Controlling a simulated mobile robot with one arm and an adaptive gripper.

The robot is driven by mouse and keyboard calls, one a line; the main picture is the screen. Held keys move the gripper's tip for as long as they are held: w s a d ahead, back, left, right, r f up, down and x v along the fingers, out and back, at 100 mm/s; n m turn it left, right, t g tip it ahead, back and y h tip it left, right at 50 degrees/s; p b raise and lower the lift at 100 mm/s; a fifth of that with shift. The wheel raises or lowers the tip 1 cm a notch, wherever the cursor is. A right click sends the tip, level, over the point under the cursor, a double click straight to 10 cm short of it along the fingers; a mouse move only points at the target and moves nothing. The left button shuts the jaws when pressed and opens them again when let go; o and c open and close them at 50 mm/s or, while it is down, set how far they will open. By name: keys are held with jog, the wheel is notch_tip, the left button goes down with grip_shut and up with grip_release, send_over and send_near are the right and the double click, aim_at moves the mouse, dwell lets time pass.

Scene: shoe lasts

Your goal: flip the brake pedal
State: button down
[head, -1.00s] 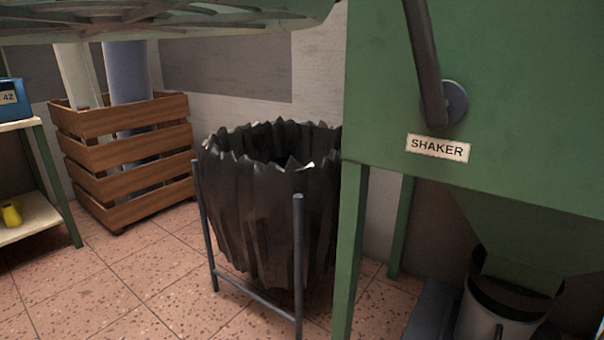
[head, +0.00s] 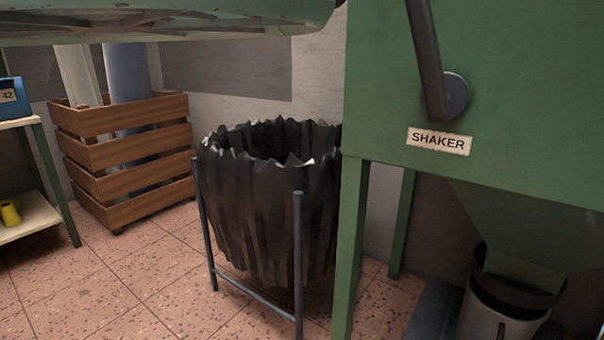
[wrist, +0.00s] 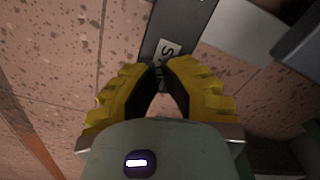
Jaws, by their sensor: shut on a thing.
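In the wrist view, my gripper (wrist: 160,68) has yellow fingers with dark pads, and their tips come together. They are shut at the near end of a dark grey flat bar (wrist: 186,22) with a white label (wrist: 167,48). The label's lettering is partly covered by the fingertips; only an S-like letter shows. The bar may be the brake pedal, but I cannot tell for sure. The exact contact is hidden between the pads. The head view shows neither the gripper nor a clear pedal.
A green machine (head: 490,80) marked SHAKER, with a dark lever (head: 428,60), stands at right, above a bucket (head: 490,318). A black bin bag (head: 268,215) hangs in a metal stand. A wooden crate (head: 130,160) holds rolls at left. Tiled floor (head: 150,285) lies open.

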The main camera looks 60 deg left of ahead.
jog(key=shift+f+b, duration=0.55)
jog(key=shift+f, duration=0.1)
jog(key=shift+r, duration=0.15)
notch_tip(320, 180, up, 7)
jog(key=p, duration=0.7)
dwell(0.5)
